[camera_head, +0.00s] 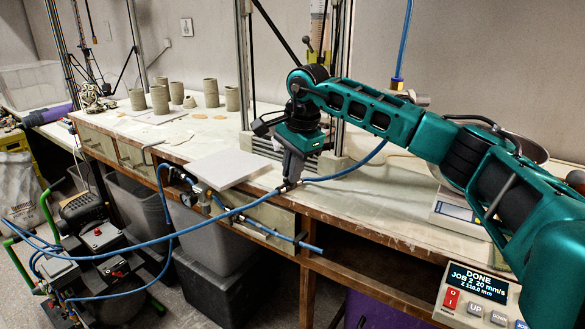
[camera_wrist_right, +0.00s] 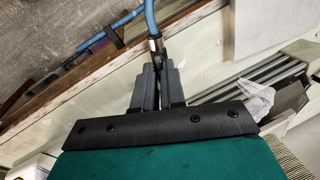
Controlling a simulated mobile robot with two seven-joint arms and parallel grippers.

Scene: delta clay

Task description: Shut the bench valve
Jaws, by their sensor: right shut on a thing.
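The bench valve (camera_head: 284,188) is a small dark fitting at the bench's front edge, in line with a blue air hose. My right gripper (camera_head: 289,180) points down over it from above. Its two grey fingers are shut on the valve, probably on its handle. The wrist view shows the fingertips (camera_wrist_right: 158,62) close together, with the dark metal valve (camera_wrist_right: 154,40) and blue hose just beyond them. The fingers hide most of the handle, so I cannot tell its angle. My left gripper is not in view.
A pale square board (camera_head: 228,168) lies left of the valve on the bench. Several clay cups (camera_head: 160,99) stand farther back. A green-framed compressor (camera_head: 95,235) stands on the floor, its blue hose (camera_head: 215,220) crossing the bench front. A control box (camera_head: 477,298) reads DONE.

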